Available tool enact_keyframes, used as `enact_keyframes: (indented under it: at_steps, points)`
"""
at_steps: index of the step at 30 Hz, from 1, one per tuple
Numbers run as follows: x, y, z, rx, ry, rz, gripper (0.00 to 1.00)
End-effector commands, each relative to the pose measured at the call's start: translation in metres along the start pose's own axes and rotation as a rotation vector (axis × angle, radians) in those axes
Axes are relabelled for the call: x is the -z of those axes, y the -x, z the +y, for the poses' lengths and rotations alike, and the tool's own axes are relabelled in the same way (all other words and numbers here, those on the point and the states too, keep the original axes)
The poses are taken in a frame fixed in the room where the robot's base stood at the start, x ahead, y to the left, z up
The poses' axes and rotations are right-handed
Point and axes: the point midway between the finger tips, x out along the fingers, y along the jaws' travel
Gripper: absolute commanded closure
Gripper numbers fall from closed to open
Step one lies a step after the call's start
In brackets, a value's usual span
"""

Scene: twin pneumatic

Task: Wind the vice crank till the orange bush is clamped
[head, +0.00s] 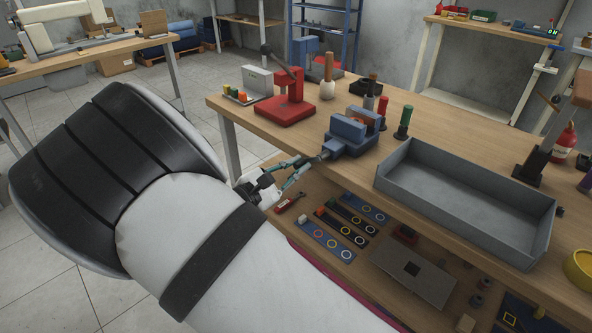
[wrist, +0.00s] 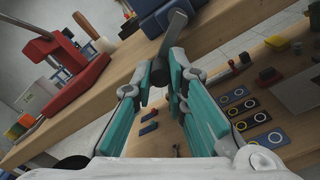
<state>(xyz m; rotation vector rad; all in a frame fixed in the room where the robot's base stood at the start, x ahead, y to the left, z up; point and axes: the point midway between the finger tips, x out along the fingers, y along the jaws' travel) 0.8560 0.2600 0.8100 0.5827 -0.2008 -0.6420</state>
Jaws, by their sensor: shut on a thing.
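The blue vice (head: 350,134) stands at the front edge of the wooden bench, and part of its blue body (wrist: 160,18) shows at the top of the wrist view. Its grey crank arm (wrist: 174,36) slopes down from the vice toward my fingers. My gripper (head: 308,166), with teal fingers, is just in front of the vice. In the wrist view my gripper (wrist: 165,75) is shut on the crank's dark handle, mostly hidden between the fingertips.
A red press (head: 287,108) stands left of the vice. A green-topped post (head: 404,122) and a large grey tray (head: 465,210) are to its right. A lower shelf under the bench holds dark strips with coloured rings (head: 327,238) and a grey plate (head: 412,272).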

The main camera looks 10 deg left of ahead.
Motion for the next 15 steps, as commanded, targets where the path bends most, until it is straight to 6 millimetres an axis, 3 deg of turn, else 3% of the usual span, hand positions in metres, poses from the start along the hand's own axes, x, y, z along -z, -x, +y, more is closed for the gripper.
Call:
enact_keyframes:
  at_steps: [15]
  points:
    - [-0.0010, 0.0007, 0.0035, -0.001, -0.071, 0.002, 1.00]
